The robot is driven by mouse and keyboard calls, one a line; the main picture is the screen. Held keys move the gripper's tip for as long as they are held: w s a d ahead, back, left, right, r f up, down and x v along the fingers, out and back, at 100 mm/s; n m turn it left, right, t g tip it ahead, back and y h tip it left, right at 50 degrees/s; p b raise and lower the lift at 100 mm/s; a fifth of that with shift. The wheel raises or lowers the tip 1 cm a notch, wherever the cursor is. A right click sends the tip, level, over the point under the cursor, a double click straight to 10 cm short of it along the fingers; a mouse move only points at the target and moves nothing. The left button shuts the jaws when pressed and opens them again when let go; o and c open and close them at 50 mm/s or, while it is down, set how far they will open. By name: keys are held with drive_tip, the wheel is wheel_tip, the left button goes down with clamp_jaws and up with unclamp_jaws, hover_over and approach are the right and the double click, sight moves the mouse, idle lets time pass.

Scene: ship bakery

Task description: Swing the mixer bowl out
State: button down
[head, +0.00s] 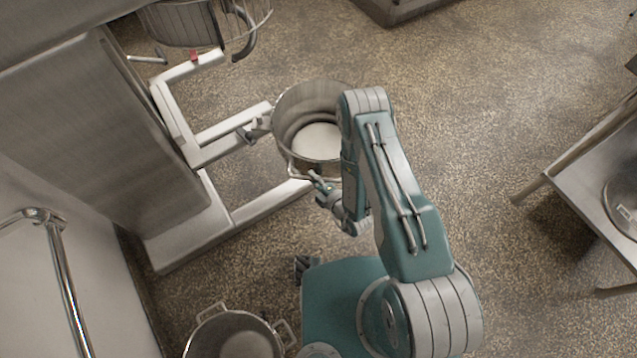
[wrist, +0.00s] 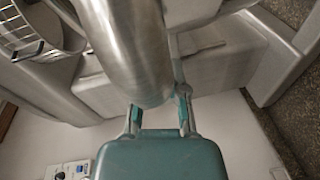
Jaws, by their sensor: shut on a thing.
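The steel mixer bowl (head: 303,98) is at the centre of the head view, open side up, at the end of the mixer's pale support arms (head: 222,148). It stands to the right of the mixer column (head: 115,130), apart from the wire guard (head: 258,12) at the top. My gripper (head: 322,186) is at the bowl's near side, shut on its bent bar handle (head: 298,170). My arm covers the bowl's right edge. In the wrist view the bowl's curved wall (wrist: 132,45) fills the top middle, and my gripper's fingers (wrist: 158,108) close beneath it; the grip itself is mostly hidden.
A two-handled pot (head: 283,332) stands on the floor at the bottom, near my base. A steel table (head: 575,170) with a round pan (head: 622,208) is at the right. A metal pipe (head: 65,280) runs at the lower left. The floor (head: 480,110) right of the bowl is clear.

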drive_tip(key=shift+s+a+f, duration=0.2)
idle(0.4)
drive_tip(key=c, duration=0.6)
unclamp_jaws()
drive_tip(key=shift+c, duration=0.2)
drive_tip(key=shift+w, duration=0.1)
drive_tip(key=v, duration=1.2)
drive_tip(key=shift+a, duration=0.1)
